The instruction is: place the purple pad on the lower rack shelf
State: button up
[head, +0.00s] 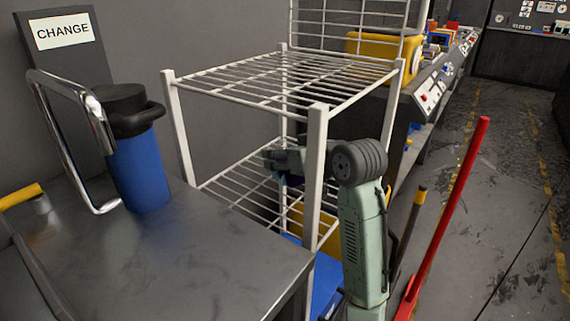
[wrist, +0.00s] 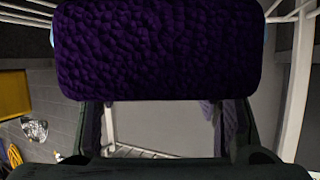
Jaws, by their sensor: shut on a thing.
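The purple pad (wrist: 158,50) has a bumpy, dark surface and fills the upper middle of the wrist view. My gripper (wrist: 161,112) is shut on it, with a finger at each side below the pad. In the head view my gripper (head: 282,161) reaches between the two shelves of the white wire rack, above the lower rack shelf (head: 238,185). The pad is mostly hidden or too dark to make out there. I cannot tell whether it touches the shelf wires.
The upper rack shelf (head: 270,82) is close above my gripper. A white front post (head: 316,165) stands beside my arm. A grey metal table (head: 215,265) with a blue canister (head: 140,170) is at left. A red pole (head: 455,200) leans at right.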

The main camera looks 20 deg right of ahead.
aim_at(292, 180)
jog(key=shift+f, duration=1.7)
jog(key=shift+f, duration=0.2)
jog(key=o, duration=1.2)
jog(key=shift+o, duration=0.2)
jog(key=shift+r+p, duration=0.25)
jog(key=shift+p, duration=0.05)
jog(key=shift+s, duration=0.3)
jog(key=b+v, duration=0.2)
jog(key=v, duration=0.9)
jog(key=shift+s+d+r, duration=0.1)
jog(key=shift+r, duration=0.05)
